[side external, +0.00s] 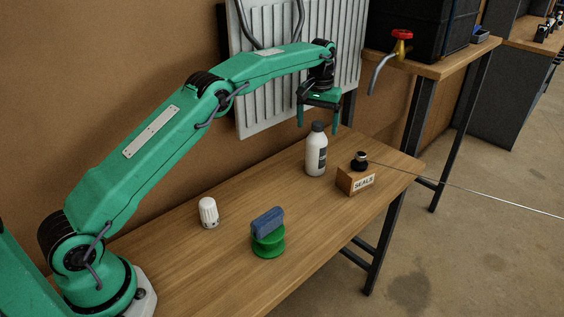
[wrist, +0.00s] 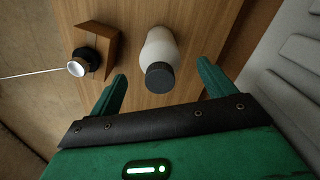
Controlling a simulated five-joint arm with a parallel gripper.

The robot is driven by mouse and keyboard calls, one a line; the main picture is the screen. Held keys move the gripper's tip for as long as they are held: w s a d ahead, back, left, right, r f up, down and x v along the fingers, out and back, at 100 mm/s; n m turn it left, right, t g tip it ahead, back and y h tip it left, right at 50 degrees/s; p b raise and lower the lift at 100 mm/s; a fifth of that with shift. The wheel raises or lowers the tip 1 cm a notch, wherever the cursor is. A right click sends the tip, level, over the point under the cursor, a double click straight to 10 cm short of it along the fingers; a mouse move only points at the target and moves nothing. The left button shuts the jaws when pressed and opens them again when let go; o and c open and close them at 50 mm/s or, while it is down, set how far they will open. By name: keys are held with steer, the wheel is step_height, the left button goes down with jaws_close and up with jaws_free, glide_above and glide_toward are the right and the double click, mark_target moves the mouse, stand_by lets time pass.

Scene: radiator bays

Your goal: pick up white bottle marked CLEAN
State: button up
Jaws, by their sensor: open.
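The white bottle (side external: 316,153) stands upright on the wooden bench, with a dark cap and a dark label whose words are too small to read. My gripper (side external: 319,124) is above the bottle, open, with its fingers pointing down at about the height of the cap. In the wrist view the bottle (wrist: 160,55) shows cap toward the camera, between the two green fingers of my gripper (wrist: 162,80) and apart from both. The gripper is empty.
A wooden box marked SEALS (side external: 356,180) with a black knob-like item (side external: 360,161) stands right of the bottle. A white ribbed knob (side external: 208,212) and a green round item with a blue block (side external: 268,233) are nearer my base. A radiator (side external: 250,95) stands behind.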

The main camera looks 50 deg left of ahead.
steer(key=shift+f, duration=0.45)
steer(key=shift+f, duration=2.6)
steer(key=shift+r, duration=0.1)
steer(key=c, duration=1.4)
steer(key=shift+r, duration=0.1)
steer(key=shift+r, duration=1.9)
steer(key=s+d+r, duration=0.1)
steer(key=d+r, duration=0.1)
steer(key=d, duration=0.1)
steer(key=s+d+r, duration=0.2)
steer(key=d, duration=0.2)
steer(key=s+d+r, duration=0.2)
steer(key=d+r, duration=0.1)
steer(key=shift+s+d, duration=0.2)
steer(key=shift+s, duration=0.05)
